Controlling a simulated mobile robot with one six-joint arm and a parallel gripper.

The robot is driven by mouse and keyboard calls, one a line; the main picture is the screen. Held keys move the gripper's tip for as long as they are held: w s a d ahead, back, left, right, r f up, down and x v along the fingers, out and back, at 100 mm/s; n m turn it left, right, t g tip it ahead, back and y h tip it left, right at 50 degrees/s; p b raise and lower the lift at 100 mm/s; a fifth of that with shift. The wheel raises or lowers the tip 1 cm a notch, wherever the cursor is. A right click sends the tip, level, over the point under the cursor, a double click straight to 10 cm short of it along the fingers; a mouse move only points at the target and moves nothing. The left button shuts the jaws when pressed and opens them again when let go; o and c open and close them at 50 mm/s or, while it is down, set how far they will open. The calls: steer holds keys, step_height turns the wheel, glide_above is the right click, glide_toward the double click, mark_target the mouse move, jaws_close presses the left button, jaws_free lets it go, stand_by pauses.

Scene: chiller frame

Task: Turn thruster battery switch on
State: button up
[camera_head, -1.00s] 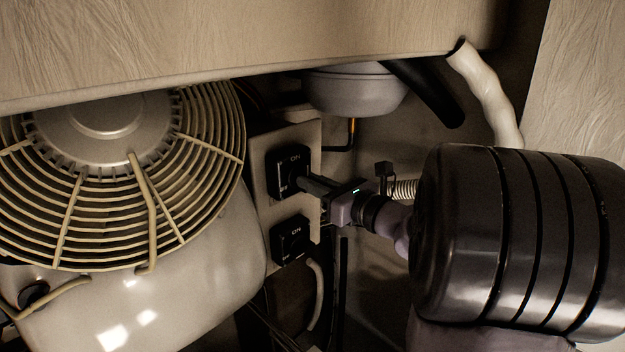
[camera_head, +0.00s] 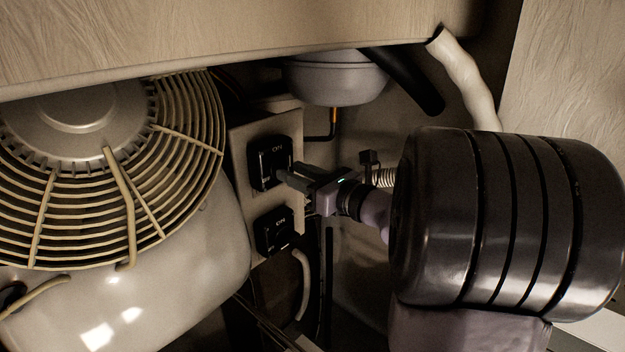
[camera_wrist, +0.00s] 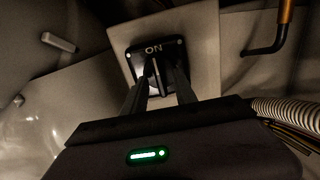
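Two black square rotary switches sit one above the other on a pale panel (camera_head: 240,150). I cannot read which is the thruster battery switch. The upper switch (camera_head: 262,158) is marked ON at its top. It also shows in the wrist view (camera_wrist: 136,58). My gripper (camera_head: 284,176) reaches it from the right. In the wrist view my two fingers (camera_wrist: 162,84) stand either side of its upright knob, with a narrow gap between them. Whether they press on the knob is unclear. The lower switch (camera_head: 277,231) is untouched below my gripper, its ON mark also visible.
A large fan guard (camera_head: 110,180) over a pale rounded housing (camera_head: 180,265) stands left of the panel. A grey round canister (camera_head: 336,80) hangs above right. A wooden beam (camera_head: 200,45) crosses the top. Hoses and cables run below and behind my gripper.

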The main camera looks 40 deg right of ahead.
steer(key=s+d+b, duration=0.2)
steer(key=s+b, duration=0.1)
steer(key=s, duration=1.3)
steer(key=shift+s+d+b, duration=0.15)
steer(key=shift+s+b, duration=0.2)
